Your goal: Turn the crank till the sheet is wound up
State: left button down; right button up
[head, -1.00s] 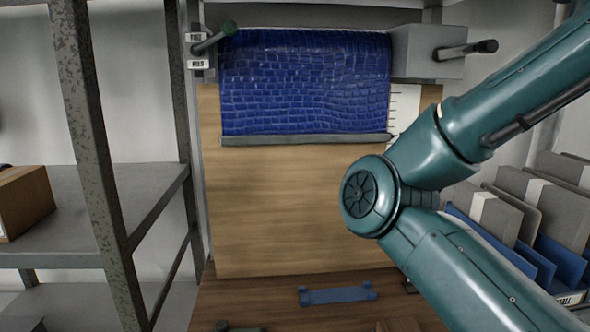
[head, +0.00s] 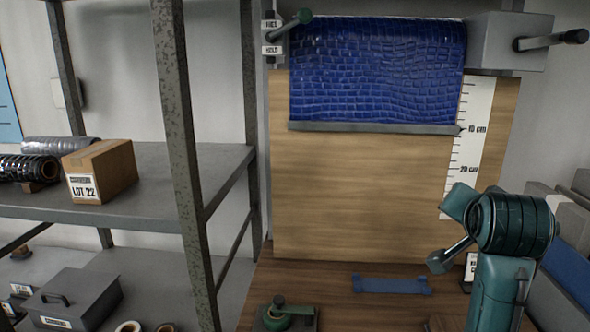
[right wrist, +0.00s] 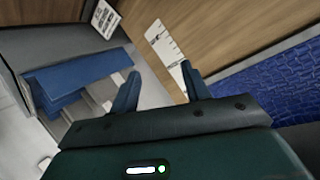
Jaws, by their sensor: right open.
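The blue crocodile-patterned sheet (head: 378,72) hangs in front of a wooden board, with a grey bar (head: 375,128) along its lower edge near the 15 cm mark of a white scale (head: 468,140). The crank (head: 550,40) sticks out rightward from a grey housing (head: 492,42) at the sheet's upper right, with nothing on its dark grip. A green-knobbed lever (head: 290,25) stands at the upper left by two labels; the lower reads HOLD. My right gripper (right wrist: 160,86) is open and empty in the right wrist view, apart from the crank. My left gripper is out of view.
A blue bracket-like piece (head: 392,285) and a green-topped device (head: 283,313) lie on the wooden bench. Metal shelving with a LOT 22 box (head: 98,170) stands left. Grey and blue files (head: 560,235) stand at the right, beside my arm.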

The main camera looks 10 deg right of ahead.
jog(key=s+a+f+n+g+y, duration=0.1)
jog(key=s+a+f+n, duration=0.1)
jog(key=f, duration=0.4)
jog(key=s+a+f+n+g+y, duration=0.1)
jog(key=s+a+f+n, duration=0.1)
jog(key=f, duration=0.5)
jog(key=s+a+f+n+g+y, duration=0.1)
jog(key=s+a+f+n, duration=0.1)
jog(key=f, duration=0.5)
jog(key=shift+s+a+f+n, duration=0.15)
jog(key=shift+a+n, duration=0.15)
jog(key=shift+n, duration=0.5)
jog(key=s+a+f+n+g+y, duration=0.2)
jog(key=s+a+f+n, duration=0.15)
jog(key=s+f, duration=0.45)
jog(key=s+a+f+n+g+y, duration=0.2)
jog(key=s+a+f+g, duration=0.15)
jog(key=s+f, duration=0.4)
jog(key=w+a+f+n+t+y, duration=0.1)
jog(key=w+a+f+t+y, duration=0.2)
jog(key=a+t, duration=0.4)
jog(key=shift+w+a+f+t, duration=0.15)
jog(key=shift+w+f+t, duration=0.3)
jog(key=shift+w+f, duration=0.4)
jog(key=shift+w+r, duration=0.1)
